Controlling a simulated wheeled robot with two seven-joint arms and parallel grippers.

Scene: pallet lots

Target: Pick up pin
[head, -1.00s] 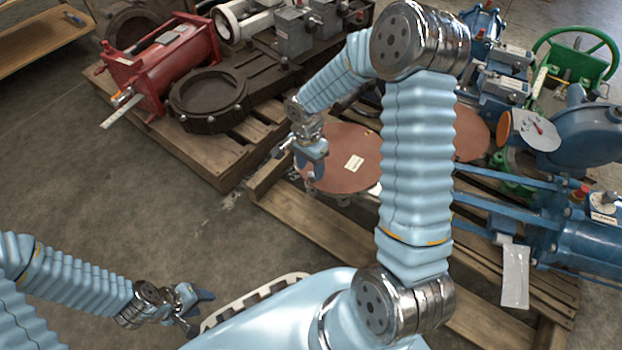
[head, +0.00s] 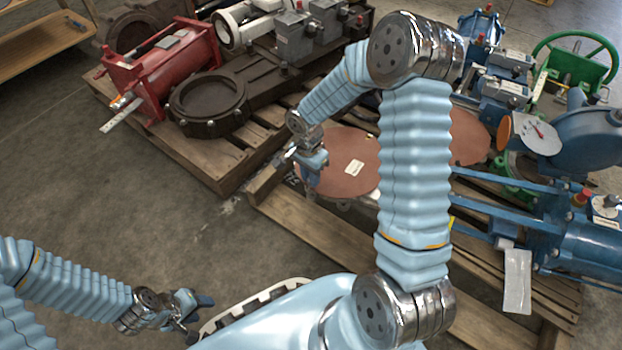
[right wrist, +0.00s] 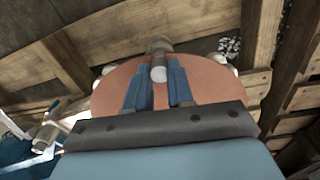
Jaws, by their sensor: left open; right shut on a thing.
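The pin (right wrist: 158,72) is a short grey metal cylinder in the right wrist view. It sits between the two blue fingertips of my right gripper (right wrist: 157,80), which is shut on it. In the head view my right gripper (head: 314,168) is at the left edge of a round reddish-brown disc (head: 352,185) with a white label. The pin is too small to make out there. The disc also shows behind the fingers in the right wrist view (right wrist: 215,88). My left gripper (head: 198,312) is open and empty, low over the floor side at the lower left.
A wooden pallet (head: 330,235) bears the disc and blue machinery (head: 590,235) on the right. Another pallet (head: 215,165) at the upper left carries a red cylinder frame (head: 165,65) and a dark ring-shaped casting (head: 208,103). Bare floor (head: 130,220) lies at the left.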

